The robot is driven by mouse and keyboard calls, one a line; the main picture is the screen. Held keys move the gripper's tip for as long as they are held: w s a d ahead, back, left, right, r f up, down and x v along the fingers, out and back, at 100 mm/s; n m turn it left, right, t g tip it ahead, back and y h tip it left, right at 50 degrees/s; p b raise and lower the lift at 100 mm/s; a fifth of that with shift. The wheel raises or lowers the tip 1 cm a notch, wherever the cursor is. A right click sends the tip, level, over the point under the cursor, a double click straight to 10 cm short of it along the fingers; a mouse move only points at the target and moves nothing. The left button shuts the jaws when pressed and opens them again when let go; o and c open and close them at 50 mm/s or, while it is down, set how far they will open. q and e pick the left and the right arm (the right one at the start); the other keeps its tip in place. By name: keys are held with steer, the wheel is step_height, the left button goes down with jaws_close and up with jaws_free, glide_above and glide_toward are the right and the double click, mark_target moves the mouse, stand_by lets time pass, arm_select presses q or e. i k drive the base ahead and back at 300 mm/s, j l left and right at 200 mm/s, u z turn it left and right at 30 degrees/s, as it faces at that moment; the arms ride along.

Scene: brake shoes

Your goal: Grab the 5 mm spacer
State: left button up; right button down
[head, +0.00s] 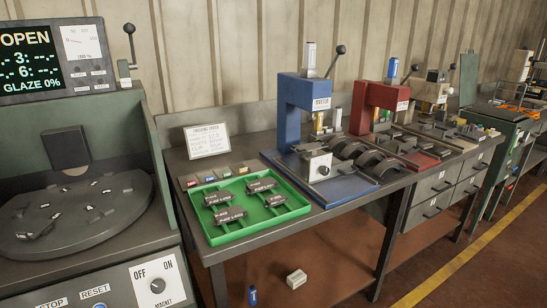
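A row of several small flat grey blocks, possibly the spacers, lies on the bench behind the green tray (221,236). The leftmost block (190,182) has a reddish mark, and another block (225,172) sits further right in the row. Their markings are too small to read, so I cannot tell which one is the 5 mm spacer. Neither of my grippers is in view.
The green tray holds several dark brake pads. A blue press (292,118) and a red press (365,100) stand to the right. A sign (207,140) stands behind the blocks. A grey machine with a round plate (82,238) is at left.

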mark_target(35, 229)
steer(key=u, duration=1.7)
steer(key=i+l+z, duration=0.2)
steer(key=i+j, duration=0.1)
